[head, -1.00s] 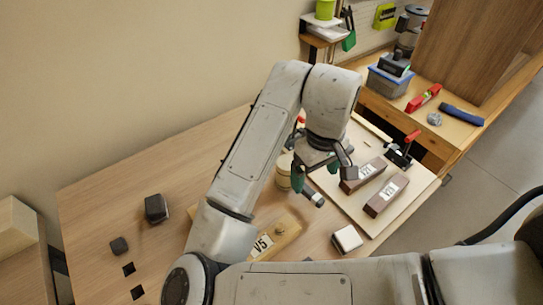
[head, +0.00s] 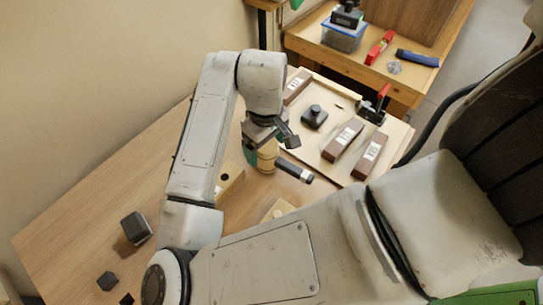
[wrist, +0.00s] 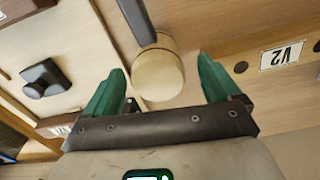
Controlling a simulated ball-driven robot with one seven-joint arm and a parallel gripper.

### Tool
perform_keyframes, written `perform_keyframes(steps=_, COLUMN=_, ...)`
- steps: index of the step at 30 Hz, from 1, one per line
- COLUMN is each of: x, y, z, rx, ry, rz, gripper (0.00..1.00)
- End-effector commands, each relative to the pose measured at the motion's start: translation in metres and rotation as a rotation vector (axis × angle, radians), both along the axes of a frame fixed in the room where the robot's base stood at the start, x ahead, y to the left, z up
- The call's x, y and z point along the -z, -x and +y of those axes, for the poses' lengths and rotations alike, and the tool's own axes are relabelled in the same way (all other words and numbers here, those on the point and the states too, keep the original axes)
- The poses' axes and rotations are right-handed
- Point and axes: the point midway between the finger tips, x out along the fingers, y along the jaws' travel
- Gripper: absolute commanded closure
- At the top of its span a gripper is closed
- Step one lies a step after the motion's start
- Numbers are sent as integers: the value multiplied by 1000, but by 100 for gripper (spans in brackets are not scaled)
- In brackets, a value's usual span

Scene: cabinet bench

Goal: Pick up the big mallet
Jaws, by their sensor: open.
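The big mallet has a pale round wooden head (head: 267,156) and a dark handle (head: 294,170) that points right and slightly down in the head view. In the wrist view the head (wrist: 158,74) lies between the two green fingers, with the handle (wrist: 138,22) running up and away. My gripper (wrist: 161,68) is open, with a finger on either side of the head and visible space between. In the head view my gripper (head: 264,140) is over the mallet head and partly hides it. I cannot tell how far above it the fingertips are.
A pale board (head: 335,174) to the right carries brown labelled blocks (head: 343,139), a black knob-like piece (head: 313,117) and a red-handled clamp (head: 377,106). A wooden strip labelled V2 (wrist: 281,56) is beside the mallet. A dark block (head: 136,228) is at left.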

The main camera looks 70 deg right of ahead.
Motion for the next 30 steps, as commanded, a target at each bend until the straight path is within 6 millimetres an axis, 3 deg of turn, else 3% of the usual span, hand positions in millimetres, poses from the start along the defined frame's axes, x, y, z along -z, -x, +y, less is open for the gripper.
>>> perform_keyframes(steps=9, x=42, y=4, z=-1, rx=0, ry=-2, rz=1, gripper=10)
perform_keyframes(steps=19, x=48, y=4, z=-1, rx=1, ry=0, rz=0, gripper=11)
perform_keyframes(steps=30, x=48, y=4, z=-1, rx=0, ry=0, rz=0, gripper=46)
